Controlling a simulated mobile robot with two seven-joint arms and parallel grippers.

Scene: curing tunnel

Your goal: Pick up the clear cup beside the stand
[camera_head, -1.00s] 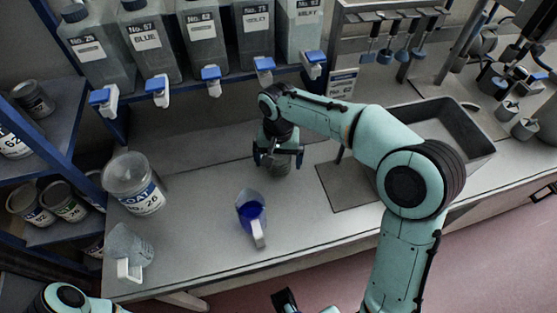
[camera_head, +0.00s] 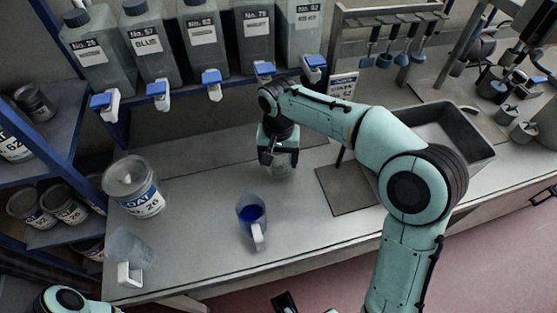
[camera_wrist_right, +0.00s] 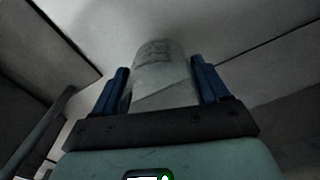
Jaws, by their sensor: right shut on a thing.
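The clear cup (camera_head: 284,168) is small, greyish and see-through, and stands at the back middle of the bench. My right gripper (camera_head: 277,158) has come down over it and is shut on it, hiding much of it in the head view. In the right wrist view the cup (camera_wrist_right: 163,72) sits between the two blue fingers of my right gripper (camera_wrist_right: 163,85), with faint markings on its side. I cannot tell whether its base still touches the bench. The stand (camera_head: 342,100) with a label plate is just right of my gripper.
A jug with blue liquid (camera_head: 251,214) stands in front of the cup. An empty clear jug (camera_head: 128,250) and a labelled tub (camera_head: 136,187) are at left. Bottles with taps (camera_head: 206,55) hang above. A grey basin (camera_head: 470,150) is at right.

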